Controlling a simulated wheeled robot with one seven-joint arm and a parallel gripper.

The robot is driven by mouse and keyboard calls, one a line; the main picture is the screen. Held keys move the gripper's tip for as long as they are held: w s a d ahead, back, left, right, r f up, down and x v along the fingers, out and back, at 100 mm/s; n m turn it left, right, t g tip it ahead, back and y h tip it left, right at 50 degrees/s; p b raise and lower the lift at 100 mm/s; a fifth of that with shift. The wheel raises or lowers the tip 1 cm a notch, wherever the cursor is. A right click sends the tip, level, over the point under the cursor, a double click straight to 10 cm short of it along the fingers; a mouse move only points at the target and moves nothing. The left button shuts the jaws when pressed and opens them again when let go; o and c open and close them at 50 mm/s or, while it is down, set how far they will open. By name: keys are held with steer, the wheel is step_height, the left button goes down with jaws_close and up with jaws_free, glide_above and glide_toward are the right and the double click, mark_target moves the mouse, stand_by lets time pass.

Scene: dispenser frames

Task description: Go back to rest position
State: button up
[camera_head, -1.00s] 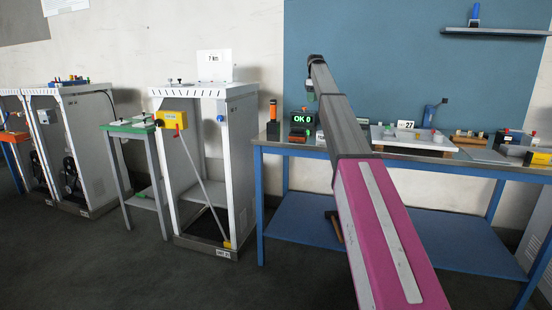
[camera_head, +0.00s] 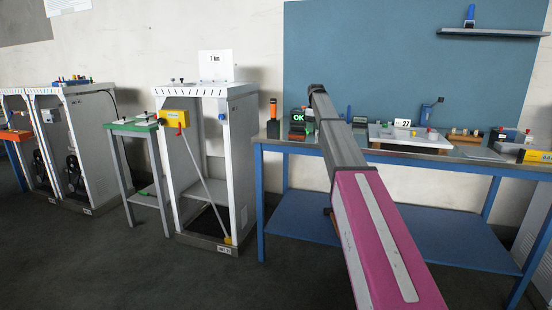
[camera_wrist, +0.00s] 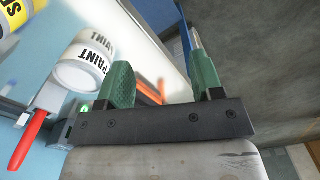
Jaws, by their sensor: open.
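My gripper (camera_wrist: 160,62) shows in the wrist view as two green fingers set apart on a dark bar. It is open, and nothing shows between the fingers. In the head view my pink and grey arm reaches out over the blue-framed workbench (camera_head: 450,163). My gripper itself is hidden behind the arm there. A white can marked PAINT (camera_wrist: 84,65) is to the left of the fingers in the wrist view, apart from the hold.
A yellow-labelled container (camera_wrist: 18,12) and a red-handled thing (camera_wrist: 27,142) are at the wrist view's left. A display reading OK (camera_head: 298,117) and a white tray (camera_head: 412,140) are on the bench. A white cabinet (camera_head: 242,165) stands left; the floor (camera_head: 130,265) is clear in front.

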steer(key=s+f+m, duration=0.3)
steer(key=s+f, duration=1)
steer(key=f, duration=0.4)
steer(key=s+f+m, duration=0.2)
steer(key=s+f, duration=0.6)
steer(key=s, duration=0.5)
steer(key=s+f+m, duration=0.2)
steer(key=s+f, duration=0.6)
steer(key=s, duration=0.4)
steer(key=s+f+m, duration=0.2)
steer(key=s+f, duration=0.7)
steer(key=s, duration=0.4)
steer(key=shift+s+m, duration=0.3)
steer(key=shift+s, duration=0.05)
